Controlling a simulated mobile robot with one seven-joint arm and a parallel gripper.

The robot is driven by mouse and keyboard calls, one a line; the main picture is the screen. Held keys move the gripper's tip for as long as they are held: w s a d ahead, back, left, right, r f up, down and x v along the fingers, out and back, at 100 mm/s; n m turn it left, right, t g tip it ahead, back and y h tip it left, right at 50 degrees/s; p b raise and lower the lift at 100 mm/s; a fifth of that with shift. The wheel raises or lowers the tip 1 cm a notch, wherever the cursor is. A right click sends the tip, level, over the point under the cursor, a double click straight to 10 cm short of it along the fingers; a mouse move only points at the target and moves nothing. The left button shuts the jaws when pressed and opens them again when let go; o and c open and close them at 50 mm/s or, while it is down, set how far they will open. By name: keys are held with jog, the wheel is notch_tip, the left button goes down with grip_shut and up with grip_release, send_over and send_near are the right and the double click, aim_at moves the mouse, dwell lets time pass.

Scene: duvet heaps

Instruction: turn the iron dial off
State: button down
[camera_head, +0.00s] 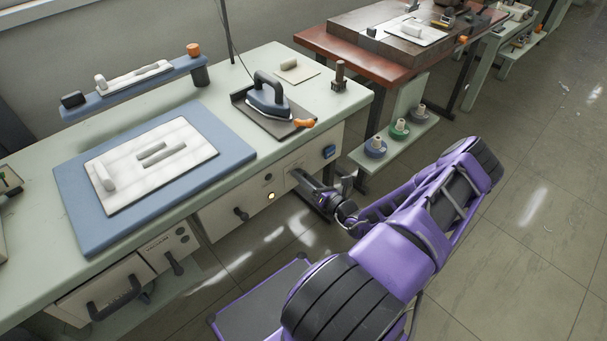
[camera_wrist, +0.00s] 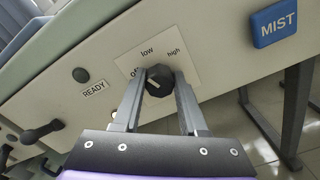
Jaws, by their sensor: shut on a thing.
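The iron dial is a dark round knob (camera_wrist: 159,81) on a pale plate on the bench front, marked "low" and "high", with an "of…" label partly hidden by a finger. Its light pointer mark appears tilted toward the upper left; I cannot tell the exact setting. My gripper (camera_wrist: 158,88) is shut on the dial, one finger on each side. In the head view my gripper (camera_head: 300,177) reaches the bench front below the iron, and the dial is hidden behind it. The iron (camera_head: 268,97) stands on its dark rest (camera_head: 242,98).
A blue MIST button (camera_wrist: 279,22) sits right of the dial. A READY label (camera_wrist: 94,89) is to its left, and a lit lamp (camera_head: 271,196) shows on the front panel. A lever handle (camera_head: 240,214) sticks out further left. The floor to the right is open.

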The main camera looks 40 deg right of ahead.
jog(key=shift+a+n+p, duration=0.1)
jog(key=shift+n+p, duration=0.85)
jog(key=shift+n, duration=2.75)
jog(key=shift+c, duration=2.2)
grip_release()
jog(key=s+d, duration=0.1)
jog(key=s, duration=1.6)
jog(key=shift+s+d, duration=0.2)
jog(key=shift+s, duration=0.05)
